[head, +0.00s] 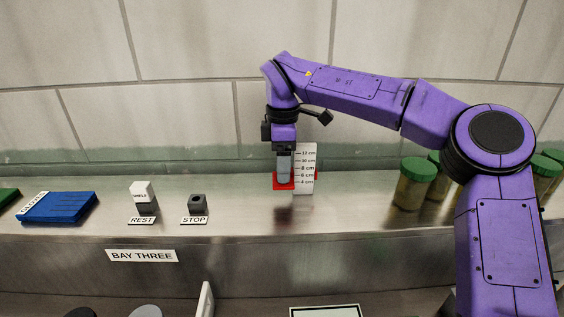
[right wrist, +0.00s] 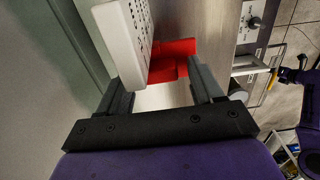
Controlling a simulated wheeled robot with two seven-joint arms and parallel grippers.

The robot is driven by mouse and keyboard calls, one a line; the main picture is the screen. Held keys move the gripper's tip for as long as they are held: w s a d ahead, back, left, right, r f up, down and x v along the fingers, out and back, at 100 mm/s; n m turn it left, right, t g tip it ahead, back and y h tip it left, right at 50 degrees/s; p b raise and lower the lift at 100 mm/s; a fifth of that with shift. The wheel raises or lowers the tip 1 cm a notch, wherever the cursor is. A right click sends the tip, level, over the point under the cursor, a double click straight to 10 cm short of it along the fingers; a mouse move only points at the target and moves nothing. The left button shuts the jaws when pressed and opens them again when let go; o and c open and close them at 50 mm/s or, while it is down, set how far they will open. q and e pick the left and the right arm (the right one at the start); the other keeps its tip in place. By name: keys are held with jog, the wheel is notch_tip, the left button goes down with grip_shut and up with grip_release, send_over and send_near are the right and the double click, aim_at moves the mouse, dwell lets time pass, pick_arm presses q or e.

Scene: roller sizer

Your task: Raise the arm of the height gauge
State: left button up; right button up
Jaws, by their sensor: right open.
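The height gauge is an upright white scale plate (head: 307,168) with cm marks, standing on the steel ledge near the wall. Its red arm (head: 276,184) shows at the plate's lower part, partly hidden behind my fingers. My right gripper (head: 284,181) points straight down at the red arm, just left of the scale. In the right wrist view, the white plate (right wrist: 122,40) stands beside the left finger, and the red arm (right wrist: 172,62) lies ahead between the open fingers of my right gripper (right wrist: 160,88). I cannot tell whether the fingers touch it.
Green-lidded jars (head: 413,185) stand right of the gauge, near my right arm. The ledge between socket and gauge is clear.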

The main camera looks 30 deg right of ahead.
grip_shut()
notch_tip(320, 180, up, 7)
jog(key=p, duration=0.3)
jog(key=shift+f, duration=0.15)
jog(key=shift+r, duration=0.2)
grip_release()
notch_tip(320, 180, up, 10)
jog(key=p, duration=0.1)
jog(key=shift+r, duration=0.25)
